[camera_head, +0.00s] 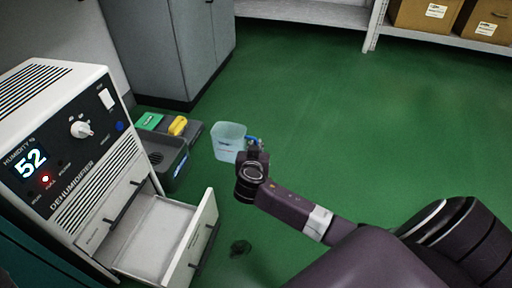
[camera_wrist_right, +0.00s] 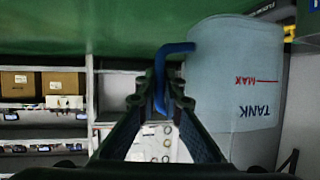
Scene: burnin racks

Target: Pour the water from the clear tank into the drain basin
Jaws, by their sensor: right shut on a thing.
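The clear tank (camera_head: 229,142) is a pale, translucent, bluish container in the middle of the head view. It looks about upright; I cannot tell the water level. In the right wrist view the tank (camera_wrist_right: 235,80) shows red MAX and dark TANK lettering. My right gripper (camera_head: 256,148) is at the tank's right side. In the wrist view its fingers (camera_wrist_right: 160,105) are shut on the tank's blue handle (camera_wrist_right: 160,75). A dark grey basin (camera_head: 178,164), likely the drain basin, is left of the tank, apart from it. My left gripper is out of view.
The white dehumidifier (camera_head: 75,150) stands at left, its drawer (camera_head: 205,235) pulled out below the basin. A green item (camera_head: 150,121) and a yellow item (camera_head: 178,126) lie behind the basin. A grey cabinet (camera_head: 175,45) stands behind. Green floor (camera_head: 330,120) is clear at right.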

